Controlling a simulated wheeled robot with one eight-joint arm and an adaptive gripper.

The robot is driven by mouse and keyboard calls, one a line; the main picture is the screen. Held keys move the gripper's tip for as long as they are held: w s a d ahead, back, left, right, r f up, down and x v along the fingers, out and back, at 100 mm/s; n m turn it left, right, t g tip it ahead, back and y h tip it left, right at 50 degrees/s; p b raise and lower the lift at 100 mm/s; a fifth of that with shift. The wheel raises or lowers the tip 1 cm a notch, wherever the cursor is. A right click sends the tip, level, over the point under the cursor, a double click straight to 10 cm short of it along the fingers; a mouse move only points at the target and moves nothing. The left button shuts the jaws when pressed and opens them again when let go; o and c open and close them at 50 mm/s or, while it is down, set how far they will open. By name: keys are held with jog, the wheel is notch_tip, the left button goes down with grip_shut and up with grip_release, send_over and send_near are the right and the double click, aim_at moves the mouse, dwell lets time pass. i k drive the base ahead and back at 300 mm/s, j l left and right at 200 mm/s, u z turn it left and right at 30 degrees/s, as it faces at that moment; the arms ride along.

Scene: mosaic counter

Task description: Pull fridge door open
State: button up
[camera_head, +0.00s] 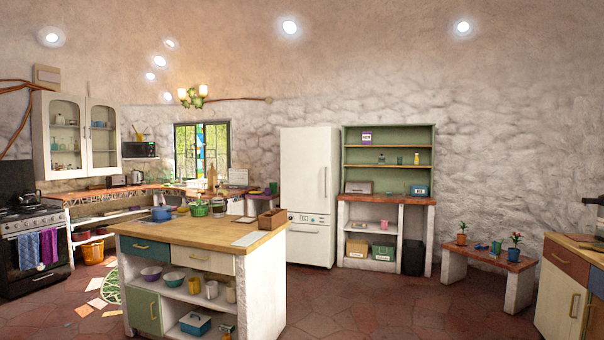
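The white fridge (308,180) stands against the stone back wall, a little right of the middle. Its tall upper door looks shut, with a slim vertical handle (325,182) near its right edge. A panel with small controls and a lower section with a handle sit beneath the upper door. The island in front hides part of the fridge's lower left. My gripper and arm are not in view.
A wooden-topped island (165,237) stands in front and left of the fridge. A green shelf unit (388,133) is close on its right. A bench (487,262) with plants stands further right. The tiled floor (390,305) is open right of the island.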

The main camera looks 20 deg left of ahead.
aim_at(306, 152)
jog(key=i+j+u, duration=0.2)
jog(key=i, duration=0.15)
jog(key=i+u, duration=0.2)
jog(key=i, duration=0.15)
jog(key=i+u, duration=0.25)
jog(key=i, duration=1.75)
jog(key=i+j, duration=0.1)
jog(key=i, duration=1.9)
